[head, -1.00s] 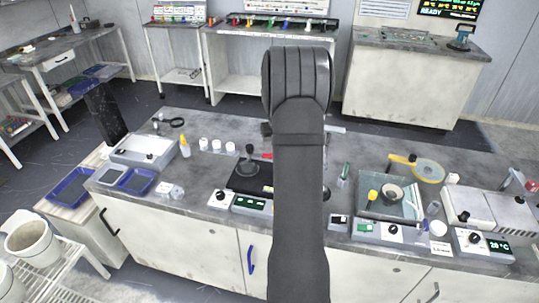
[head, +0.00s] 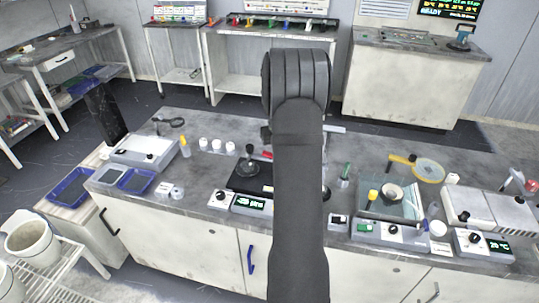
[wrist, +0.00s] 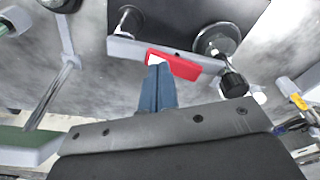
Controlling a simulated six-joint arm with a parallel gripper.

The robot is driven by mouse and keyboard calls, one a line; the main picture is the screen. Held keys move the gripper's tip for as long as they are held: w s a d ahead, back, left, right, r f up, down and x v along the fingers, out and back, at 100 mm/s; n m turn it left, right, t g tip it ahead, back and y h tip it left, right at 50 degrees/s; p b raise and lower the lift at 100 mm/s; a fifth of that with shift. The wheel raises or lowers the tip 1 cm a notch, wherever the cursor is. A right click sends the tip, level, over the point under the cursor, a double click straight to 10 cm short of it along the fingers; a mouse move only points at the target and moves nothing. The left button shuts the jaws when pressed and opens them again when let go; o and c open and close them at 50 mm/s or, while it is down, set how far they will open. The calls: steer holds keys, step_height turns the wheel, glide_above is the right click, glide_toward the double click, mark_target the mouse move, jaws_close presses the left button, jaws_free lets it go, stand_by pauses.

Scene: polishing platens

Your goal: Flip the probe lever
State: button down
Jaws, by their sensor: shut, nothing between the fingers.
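In the wrist view a grey bar (wrist: 128,48) carries a red block (wrist: 174,65) with a white end, and I take this for the probe lever. The bar runs between a small round knob and a black-capped post. My gripper (wrist: 158,72) has its blue-grey fingers together, with the tips at the red block's white end. I cannot tell whether they touch. In the head view my arm hides the gripper and most of the lever; a bit of red (head: 267,155) shows at the arm's left side.
A black plate (head: 243,184) with a round weight lies left of my arm, with a green display unit (head: 250,202) in front. White jars (head: 216,145) stand on the left.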

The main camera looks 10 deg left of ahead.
steer(key=shift+r, duration=0.15)
step_height(320, 180, up, 7)
stand_by(0.7)
steer(key=shift+f, duration=3.6)
steer(key=shift+r, duration=4.15)
steer(key=w+d+n+y, duration=0.1)
steer(key=w+y, duration=0.1)
steer(key=w, duration=0.3)
steer(key=w+d+f+n+g+y, duration=0.1)
steer(key=w+d+y, duration=0.1)
steer(key=w, duration=0.4)
steer(key=shift+d+f+y, duration=0.2)
steer(key=shift+d+y, duration=0.05)
steer(key=shift+y, duration=0.45)
